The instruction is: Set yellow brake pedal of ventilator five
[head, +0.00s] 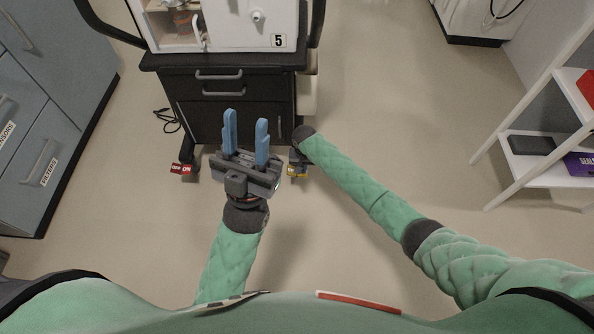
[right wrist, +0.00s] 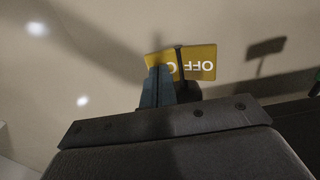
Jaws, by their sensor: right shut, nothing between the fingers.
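Ventilator five carries a "5" label (head: 278,41) and stands on a black cart (head: 225,87) in the head view. The yellow brake pedal (head: 297,173) is low at the cart's right front foot, partly covered by my right gripper (head: 298,160). In the right wrist view the yellow pedal (right wrist: 205,62) shows the word OFF. My right gripper's blue fingers (right wrist: 158,78) are shut and empty, overlapping the pedal's left part; I cannot tell whether they touch it. My left gripper (head: 245,118) is open and empty in front of the cart's drawers.
A red pedal (head: 181,169) marked OFF and ON is at the cart's left front foot. A black cable (head: 167,120) lies on the floor left of the cart. Grey cabinets (head: 45,110) stand at left, a white shelf (head: 545,170) at right. The floor between is clear.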

